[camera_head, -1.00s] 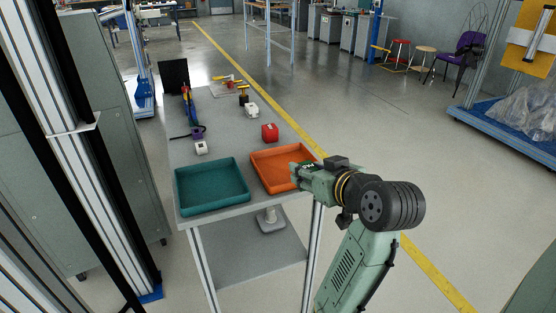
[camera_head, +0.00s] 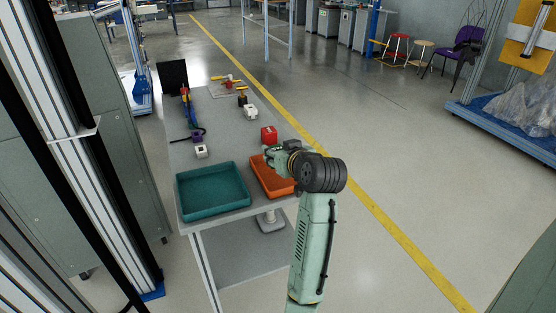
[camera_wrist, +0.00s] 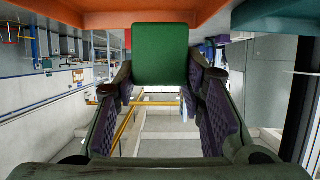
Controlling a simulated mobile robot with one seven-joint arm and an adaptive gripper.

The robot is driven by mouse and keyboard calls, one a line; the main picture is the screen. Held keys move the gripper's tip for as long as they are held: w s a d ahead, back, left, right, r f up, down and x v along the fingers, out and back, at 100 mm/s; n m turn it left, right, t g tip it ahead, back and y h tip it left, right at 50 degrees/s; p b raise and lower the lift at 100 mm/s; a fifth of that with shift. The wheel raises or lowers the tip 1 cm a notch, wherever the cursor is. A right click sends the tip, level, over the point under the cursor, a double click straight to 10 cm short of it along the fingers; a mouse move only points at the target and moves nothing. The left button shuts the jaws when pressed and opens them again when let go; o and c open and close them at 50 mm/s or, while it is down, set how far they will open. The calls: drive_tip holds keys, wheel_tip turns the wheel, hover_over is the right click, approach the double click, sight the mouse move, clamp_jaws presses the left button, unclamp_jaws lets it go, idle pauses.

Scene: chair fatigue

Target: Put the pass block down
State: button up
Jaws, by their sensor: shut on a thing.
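A green block (camera_wrist: 160,54), taken to be the pass block, sits between the purple finger pads of my gripper (camera_wrist: 162,85) in the wrist view. The fingers are shut on its sides. In the head view my gripper (camera_head: 271,153) is over the far part of the orange tray (camera_head: 258,179), and the block cannot be made out there. An orange surface fills the top of the wrist view, near the block. Whether the block touches the tray cannot be told. The teal tray (camera_head: 181,207) stands to the left of the orange one and looks empty.
On the bench (camera_head: 214,124), a red block (camera_head: 269,134) stands just behind the orange tray. White blocks (camera_head: 201,151) (camera_head: 250,111), a purple piece (camera_head: 196,136) and tools lie farther back. The right side of the bench borders open floor.

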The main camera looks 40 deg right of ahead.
drive_tip(key=shift+f+p, duration=0.5)
drive_tip(key=shift+f, duration=1.2)
drive_tip(key=shift+f, duration=0.1)
drive_tip(key=shift+f, duration=0.1)
drive_tip(key=o, duration=1.2)
drive_tip(key=shift+c, duration=0.2)
drive_tip(key=shift+r, duration=0.3)
drive_tip(key=b+v, duration=0.2)
drive_tip(key=v, duration=0.9)
drive_tip(key=shift+s, duration=0.45)
drive_tip(key=shift+a, duration=0.1)
